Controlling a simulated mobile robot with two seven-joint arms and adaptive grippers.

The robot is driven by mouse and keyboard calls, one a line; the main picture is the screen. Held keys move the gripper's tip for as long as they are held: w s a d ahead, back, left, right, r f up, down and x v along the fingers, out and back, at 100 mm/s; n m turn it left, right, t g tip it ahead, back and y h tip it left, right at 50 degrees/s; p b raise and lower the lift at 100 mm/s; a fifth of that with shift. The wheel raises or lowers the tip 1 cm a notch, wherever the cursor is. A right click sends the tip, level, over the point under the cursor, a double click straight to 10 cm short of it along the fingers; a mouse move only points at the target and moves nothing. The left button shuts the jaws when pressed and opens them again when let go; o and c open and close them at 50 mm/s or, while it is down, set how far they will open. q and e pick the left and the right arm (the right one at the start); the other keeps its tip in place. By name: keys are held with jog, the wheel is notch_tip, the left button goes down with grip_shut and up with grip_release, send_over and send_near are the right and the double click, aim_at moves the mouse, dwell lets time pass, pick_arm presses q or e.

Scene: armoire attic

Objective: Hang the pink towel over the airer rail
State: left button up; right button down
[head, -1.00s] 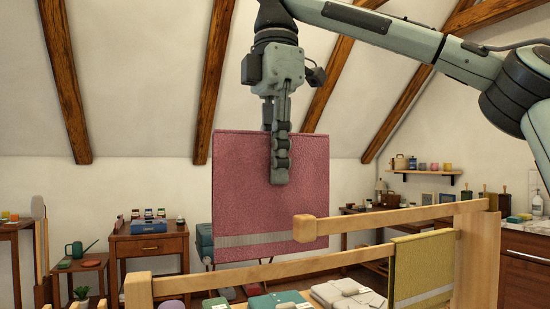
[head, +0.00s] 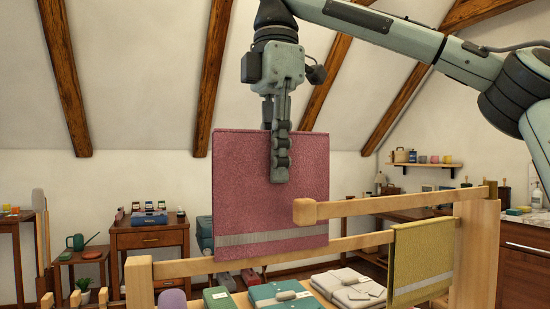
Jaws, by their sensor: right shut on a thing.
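The pink towel (head: 245,190) hangs folded from my right gripper (head: 280,170) in the middle of the head view, with a grey stripe near its lower edge. The gripper points down and is shut on the towel's top edge. The wooden airer has a front rail (head: 400,202) whose rounded end overlaps the towel's lower right part in the picture. A lower rail (head: 195,266) runs behind, near the towel's bottom edge. I cannot tell whether the towel touches either rail. My left gripper is not in view.
A yellow-green towel (head: 423,262) hangs on the airer at the right. Below are a teal box (head: 265,298) and folded grey cloths (head: 348,285). A wooden side table (head: 150,240), a wall shelf (head: 420,165) and a counter (head: 525,228) stand farther back.

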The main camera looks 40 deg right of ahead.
aim_at(275, 248)
jog(key=shift+f+b, duration=1.9)
jog(key=shift+f, duration=1.7)
notch_tip(275, 248, down, 9)
jog(key=b, duration=0.4)
jog(key=shift+r, duration=0.2)
dwell(1.7)
jog(key=c, duration=1.4)
grip_release()
notch_tip(275, 248, up, 12)
jog(key=shift+s+r, duration=0.1)
